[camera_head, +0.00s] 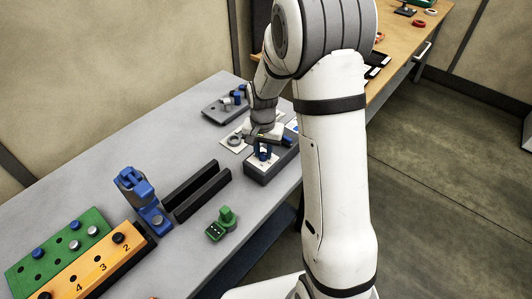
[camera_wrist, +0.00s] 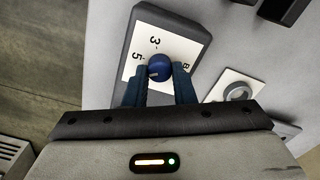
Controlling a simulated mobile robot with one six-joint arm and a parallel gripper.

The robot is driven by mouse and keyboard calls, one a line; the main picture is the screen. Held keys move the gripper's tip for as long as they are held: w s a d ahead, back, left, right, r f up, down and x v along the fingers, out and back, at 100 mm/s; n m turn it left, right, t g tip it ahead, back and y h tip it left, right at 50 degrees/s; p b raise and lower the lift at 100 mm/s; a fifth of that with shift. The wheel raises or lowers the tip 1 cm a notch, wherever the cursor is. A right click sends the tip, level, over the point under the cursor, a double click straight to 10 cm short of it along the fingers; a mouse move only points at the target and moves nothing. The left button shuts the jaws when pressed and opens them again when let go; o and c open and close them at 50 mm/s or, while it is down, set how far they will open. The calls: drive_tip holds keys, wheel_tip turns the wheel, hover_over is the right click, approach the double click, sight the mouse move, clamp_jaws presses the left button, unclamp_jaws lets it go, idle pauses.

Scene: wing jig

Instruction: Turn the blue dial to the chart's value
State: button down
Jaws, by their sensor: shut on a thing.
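The blue dial (camera_wrist: 159,66) sits on a white number plate (camera_wrist: 146,42) on top of a dark grey box (camera_wrist: 190,22). The figures 3 and 5 are readable on the plate, and another figure at the right is partly hidden. A pale mark on the dial faces the lower left, toward the 5 side. My gripper (camera_wrist: 159,76) is shut on the dial, with one blue finger on each side. In the head view my gripper (camera_head: 263,149) is over the box (camera_head: 267,175), and the dial is mostly hidden. I cannot make out the chart's value.
A white plate with a grey ring (camera_wrist: 238,93) lies beside the box. Behind it is a dark block with small cylinders (camera_head: 226,105). A blue clamp (camera_head: 142,195), black rails (camera_head: 195,190), a green piece (camera_head: 222,222) and peg boards (camera_head: 60,250) stand to the left.

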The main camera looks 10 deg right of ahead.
sight(263, 154)
drive_tip(key=n+b, duration=0.1)
drive_tip(key=n, duration=0.1)
drive_tip(key=n+b, duration=0.1)
drive_tip(key=n, duration=0.2)
drive_tip(key=shift+s+a+f, duration=0.1)
drive_tip(key=shift+s+f, duration=0.05)
drive_tip(key=shift+n, duration=0.3)
idle(0.3)
drive_tip(key=c, duration=1.2)
unclamp_jaws()
drive_tip(key=shift+r, duration=0.2)
drive_tip(key=shift+r, duration=0.3)
wheel_tip(263, 154, up, 7)
drive_tip(key=shift+b, duration=0.45)
